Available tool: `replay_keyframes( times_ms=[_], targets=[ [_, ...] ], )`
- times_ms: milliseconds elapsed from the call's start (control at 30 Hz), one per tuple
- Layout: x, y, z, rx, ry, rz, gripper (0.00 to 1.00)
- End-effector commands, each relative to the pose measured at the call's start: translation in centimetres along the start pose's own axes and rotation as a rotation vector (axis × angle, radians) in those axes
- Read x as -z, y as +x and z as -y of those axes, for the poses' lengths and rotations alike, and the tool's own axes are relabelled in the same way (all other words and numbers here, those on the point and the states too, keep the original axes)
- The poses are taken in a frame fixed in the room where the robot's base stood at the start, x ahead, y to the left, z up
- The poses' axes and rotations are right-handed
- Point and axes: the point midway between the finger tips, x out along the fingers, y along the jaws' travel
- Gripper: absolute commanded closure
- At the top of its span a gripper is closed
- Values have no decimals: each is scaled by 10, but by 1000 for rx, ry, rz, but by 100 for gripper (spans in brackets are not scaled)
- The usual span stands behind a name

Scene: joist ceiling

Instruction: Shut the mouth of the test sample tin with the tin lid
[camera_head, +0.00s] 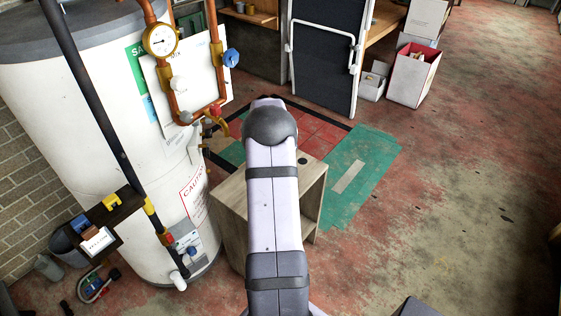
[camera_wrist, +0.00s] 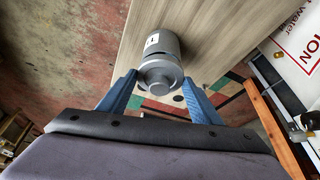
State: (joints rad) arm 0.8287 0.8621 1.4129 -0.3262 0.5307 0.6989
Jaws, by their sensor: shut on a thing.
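In the wrist view, my gripper (camera_wrist: 159,77) has its two blue fingers on either side of the grey, round, stepped tin lid (camera_wrist: 160,80) and is shut on it. The grey test sample tin (camera_wrist: 168,42), with a small white label, is right beyond the lid and roughly in line with it. A dark line shows between lid and tin; I cannot tell whether they touch. The tin's mouth is hidden behind the lid. In the head view my own arm hides the gripper, the lid and the tin.
The tin is at a wood-grained stand top (camera_wrist: 212,25), which also shows in the head view (camera_head: 232,190). A white tank (camera_head: 80,120) with copper pipes (camera_head: 173,85) stands close on the left. Open floor (camera_head: 430,200) lies to the right.

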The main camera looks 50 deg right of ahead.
Motion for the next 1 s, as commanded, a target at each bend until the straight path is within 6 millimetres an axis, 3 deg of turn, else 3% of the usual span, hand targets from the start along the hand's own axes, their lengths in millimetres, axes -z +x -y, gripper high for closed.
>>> replay_keyframes(
  times_ms=[1000],
  targets=[
    [-6,14,0,0,0,0,69]
  ],
)
